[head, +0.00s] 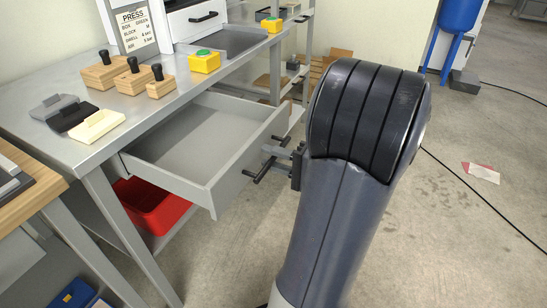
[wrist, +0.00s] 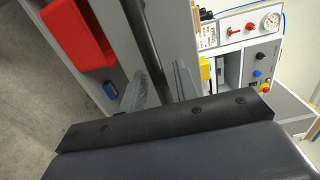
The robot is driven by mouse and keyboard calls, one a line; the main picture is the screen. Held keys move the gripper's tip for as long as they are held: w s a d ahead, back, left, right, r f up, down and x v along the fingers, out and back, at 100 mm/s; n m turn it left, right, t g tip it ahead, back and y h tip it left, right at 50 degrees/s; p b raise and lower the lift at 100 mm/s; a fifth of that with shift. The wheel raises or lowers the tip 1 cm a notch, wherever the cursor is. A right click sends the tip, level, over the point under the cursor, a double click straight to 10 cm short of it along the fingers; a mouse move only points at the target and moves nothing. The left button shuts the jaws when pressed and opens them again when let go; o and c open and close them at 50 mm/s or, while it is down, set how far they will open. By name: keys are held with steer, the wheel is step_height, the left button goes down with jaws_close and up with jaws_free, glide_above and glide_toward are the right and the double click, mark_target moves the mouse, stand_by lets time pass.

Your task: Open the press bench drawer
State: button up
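The grey press bench drawer (head: 191,130) is pulled well out from under the bench top in the head view, and it looks empty. Its dark bar handle (head: 257,178) stands out from the drawer front. My gripper (head: 270,151) is at the middle of this handle, with its fingers reaching in towards the drawer front. In the wrist view, the two grey fingers (wrist: 160,86) lie on either side of the dark handle bar (wrist: 143,40). They look apart, with a gap beside the bar. My wrist hides part of the handle.
Wooden blocks with black knobs (head: 132,77) and flat plates (head: 97,125) rest on the bench top (head: 62,143). A red bin (head: 150,207) is below the drawer, also in the wrist view (wrist: 77,32). The floor (head: 470,220) on the right is mostly clear, with a cable across it.

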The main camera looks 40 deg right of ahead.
steer(key=p+v, duration=0.1)
steer(key=v, duration=0.9)
steer(key=shift+s, duration=0.35)
steer(key=shift+w+d, duration=0.1)
steer(key=b+x, duration=0.1)
steer(key=x, duration=0.9)
steer(key=shift+w, duration=0.45)
steer(key=shift+a, duration=0.2)
